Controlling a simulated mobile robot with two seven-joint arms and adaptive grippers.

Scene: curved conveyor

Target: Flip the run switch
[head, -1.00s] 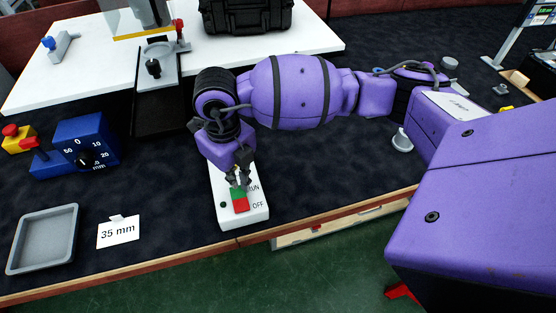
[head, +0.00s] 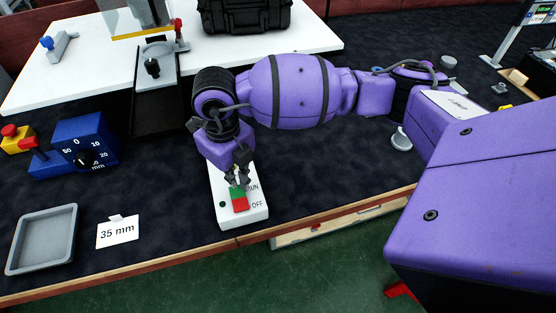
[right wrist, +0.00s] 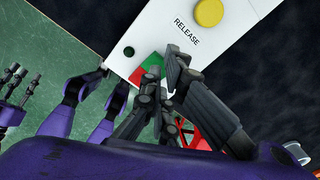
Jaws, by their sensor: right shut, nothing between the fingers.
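The white switch box (head: 228,214) stands near the front edge of the dark bench. Its rocker (head: 239,201) is green towards RUN and red towards OFF, with a dark round lamp beside it. My right gripper (head: 237,180) points down over the green RUN end, shut and empty. In the right wrist view its dark fingertips (right wrist: 165,70) are close to the rocker (right wrist: 142,68) and hide part of it. I cannot tell whether they touch, or which end is pressed. A dark-fingered purple part at that view's left edge may be my left gripper (right wrist: 18,88); its fingers are unclear.
A yellow button (right wrist: 208,12) marked RELEASE shows on the box in the wrist view. A blue dial box (head: 86,143), a grey tray (head: 42,239) and a 35 mm card (head: 118,232) stand to the left.

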